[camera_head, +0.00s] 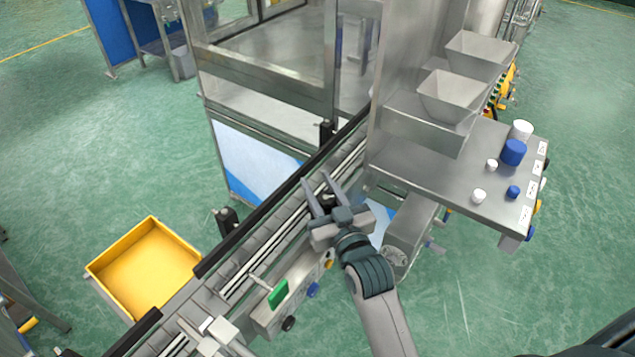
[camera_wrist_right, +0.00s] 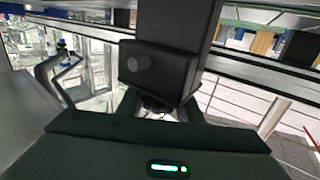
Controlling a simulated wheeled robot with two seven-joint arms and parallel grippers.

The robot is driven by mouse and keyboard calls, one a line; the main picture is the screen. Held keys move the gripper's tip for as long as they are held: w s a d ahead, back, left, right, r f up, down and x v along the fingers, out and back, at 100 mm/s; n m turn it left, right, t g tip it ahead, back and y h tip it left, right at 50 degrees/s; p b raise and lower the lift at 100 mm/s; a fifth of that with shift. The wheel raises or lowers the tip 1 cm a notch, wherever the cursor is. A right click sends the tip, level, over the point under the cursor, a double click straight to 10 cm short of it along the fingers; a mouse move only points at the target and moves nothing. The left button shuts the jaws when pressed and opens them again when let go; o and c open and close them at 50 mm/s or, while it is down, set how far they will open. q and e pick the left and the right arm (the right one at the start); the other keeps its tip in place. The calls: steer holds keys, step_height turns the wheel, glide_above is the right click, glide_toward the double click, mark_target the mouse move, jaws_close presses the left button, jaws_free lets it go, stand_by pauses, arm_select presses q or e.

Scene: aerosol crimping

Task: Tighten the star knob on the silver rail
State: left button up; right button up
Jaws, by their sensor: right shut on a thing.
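The silver rail (camera_head: 236,283) runs diagonally along the conveyor. My right gripper (camera_head: 318,186) is over the conveyor's near side, with its fingers around a small dark knob (camera_head: 328,200). I take this for the star knob; its star shape is mostly hidden by the fingers and palm. In the right wrist view a black bracket block (camera_wrist_right: 160,68) stands in front of the gripper. A dark piece of the knob (camera_wrist_right: 154,105) shows just below it, between the fingers. The right gripper is shut on the knob.
A green handle (camera_head: 278,293) sticks up on the conveyor's near side. A yellow bin (camera_head: 147,268) stands on the floor at left. A steel table (camera_head: 428,172) with white and blue caps is at right. A steel-framed machine (camera_head: 262,84) stands behind.

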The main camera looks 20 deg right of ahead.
steer(key=shift+r, duration=0.1)
stand_by(0.3)
steer(key=o, duration=1)
steer(key=shift+o, duration=0.2)
steer(key=shift+s, duration=0.45)
steer(key=s+b, duration=0.1)
steer(key=s, duration=0.2)
steer(key=s+b, duration=0.1)
steer(key=s, duration=0.2)
steer(key=s+b, duration=0.1)
steer(key=s, duration=0.2)
steer(key=shift+s+d+f, duration=0.25)
steer(key=shift+s+d, duration=0.1)
glide_toward(329, 207)
steer(key=shift+s+r+p, duration=0.25)
steer(key=shift+s+p, duration=0.05)
steer(key=shift+s, duration=0.45)
